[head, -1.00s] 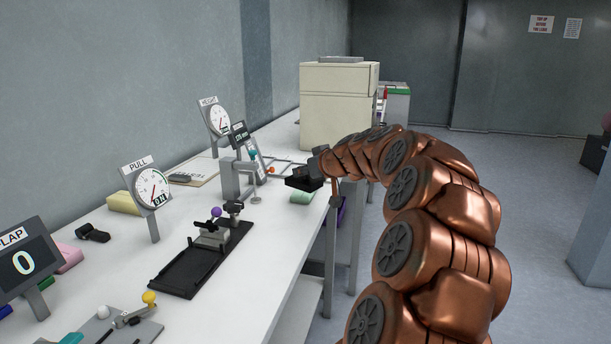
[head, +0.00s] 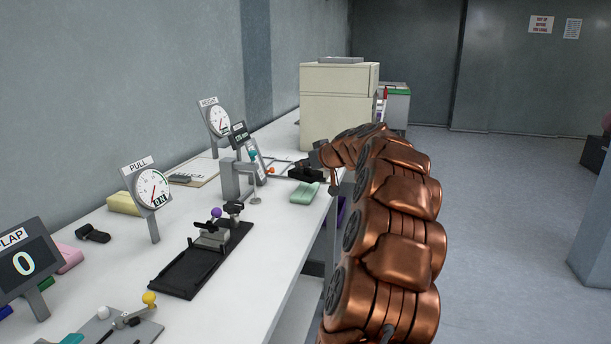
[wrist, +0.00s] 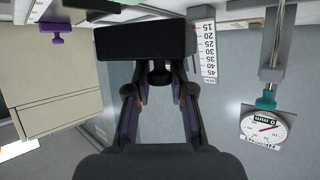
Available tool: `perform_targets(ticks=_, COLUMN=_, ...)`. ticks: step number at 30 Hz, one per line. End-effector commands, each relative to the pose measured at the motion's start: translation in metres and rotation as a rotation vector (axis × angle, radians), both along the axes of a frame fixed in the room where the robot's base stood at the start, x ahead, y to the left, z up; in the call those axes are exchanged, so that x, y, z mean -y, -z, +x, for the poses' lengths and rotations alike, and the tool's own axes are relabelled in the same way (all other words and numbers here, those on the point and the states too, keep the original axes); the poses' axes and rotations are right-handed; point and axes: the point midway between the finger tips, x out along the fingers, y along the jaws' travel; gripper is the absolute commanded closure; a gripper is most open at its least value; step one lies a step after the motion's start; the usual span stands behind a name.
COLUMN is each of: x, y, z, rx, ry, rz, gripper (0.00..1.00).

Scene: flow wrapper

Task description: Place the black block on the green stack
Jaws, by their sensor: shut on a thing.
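My gripper (head: 314,163) is at the far right part of the bench, in front of the cream cabinet. It is shut on a black block (head: 304,174), which it holds level in the air. In the wrist view the black block (wrist: 145,40) spans the top of the fingers (wrist: 158,85). A pale green piece (head: 304,194) lies near the bench's right edge, just below the block in the picture, with a small gap showing. Whether it is one piece or several stacked is too small to tell.
The cream cabinet (head: 338,105) stands behind my gripper. A grey height gauge stand (head: 230,178) is left of it. A black fixture with a purple knob (head: 190,268) lies nearer. A PULL dial (head: 152,190) stands at left. Bare bench (head: 270,235) shows around the green piece.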

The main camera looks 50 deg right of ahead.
Motion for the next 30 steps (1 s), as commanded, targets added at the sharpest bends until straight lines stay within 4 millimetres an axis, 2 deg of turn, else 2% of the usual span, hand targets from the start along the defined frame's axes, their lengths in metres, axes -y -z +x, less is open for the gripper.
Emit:
perform_targets(ticks=2, x=0.002, y=0.001, z=0.002, rx=0.001, ry=0.001, rz=-0.001, gripper=1.00)
perform_targets(ticks=12, x=0.001, y=0.034, z=0.002, rx=0.000, ry=-0.001, rz=0.002, gripper=1.00)
perform_targets(ticks=26, x=0.002, y=0.037, z=0.002, rx=0.002, ry=0.000, rz=0.000, gripper=1.00)
perform_targets(ticks=27, x=0.002, y=0.037, z=0.002, rx=0.001, ry=0.000, rz=-0.001, gripper=0.76)
perform_targets(ticks=30, x=0.002, y=0.037, z=0.002, rx=0.000, ry=0.000, rz=-0.001, gripper=0.65)
